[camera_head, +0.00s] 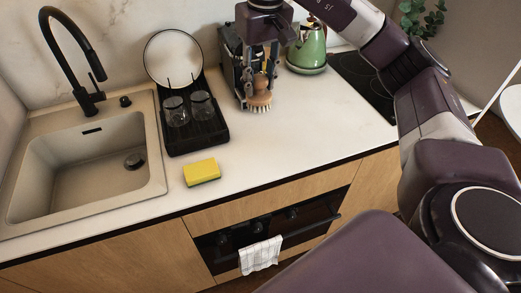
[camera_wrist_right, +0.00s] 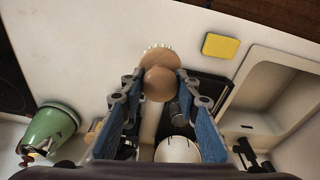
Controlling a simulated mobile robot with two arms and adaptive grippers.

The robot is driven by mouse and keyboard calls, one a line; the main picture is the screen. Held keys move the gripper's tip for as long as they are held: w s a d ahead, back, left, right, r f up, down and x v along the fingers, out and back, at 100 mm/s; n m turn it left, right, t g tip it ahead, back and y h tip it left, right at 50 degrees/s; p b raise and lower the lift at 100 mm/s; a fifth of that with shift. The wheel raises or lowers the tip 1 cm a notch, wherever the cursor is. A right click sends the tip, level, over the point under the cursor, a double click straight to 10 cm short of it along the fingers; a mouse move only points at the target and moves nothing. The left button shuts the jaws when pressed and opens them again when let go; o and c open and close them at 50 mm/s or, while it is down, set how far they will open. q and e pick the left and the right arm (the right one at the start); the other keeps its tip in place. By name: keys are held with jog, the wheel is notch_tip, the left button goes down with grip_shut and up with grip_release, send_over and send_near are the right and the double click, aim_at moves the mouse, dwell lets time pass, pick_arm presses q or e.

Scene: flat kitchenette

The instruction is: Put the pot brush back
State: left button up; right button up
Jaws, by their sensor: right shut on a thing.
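The pot brush (camera_head: 260,101) has a round wooden head with pale bristles pointing down. My right gripper (camera_head: 259,86) is shut on it and holds it over the counter, in front of a dark appliance. In the right wrist view the wooden brush (camera_wrist_right: 158,82) lies between the two fingers of the right gripper (camera_wrist_right: 156,90). Whether the bristles touch the counter I cannot tell. My left gripper is not in view.
A black dish rack (camera_head: 196,138) holds a round plate (camera_head: 173,55) and two glasses (camera_head: 175,111). A yellow sponge (camera_head: 201,172) lies in front of it. The sink (camera_head: 85,165) is at left. A dark appliance (camera_head: 229,60), green kettle (camera_head: 308,50) and black hob (camera_head: 362,78) stand near the gripper.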

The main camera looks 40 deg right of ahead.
aim_at(263, 102)
jog(key=f, duration=0.6)
jog(key=shift+s+d+f, duration=0.15)
jog(key=shift+s+d, duration=0.1)
jog(key=shift+d, duration=0.1)
notch_tip(263, 102, down, 12)
jog(key=p, duration=0.3)
jog(key=shift+a+f, duration=0.15)
jog(key=shift+w+f, duration=0.1)
jog(key=shift+f, duration=0.65)
jog(key=o, duration=1.1)
jog(key=shift+r, duration=0.1)
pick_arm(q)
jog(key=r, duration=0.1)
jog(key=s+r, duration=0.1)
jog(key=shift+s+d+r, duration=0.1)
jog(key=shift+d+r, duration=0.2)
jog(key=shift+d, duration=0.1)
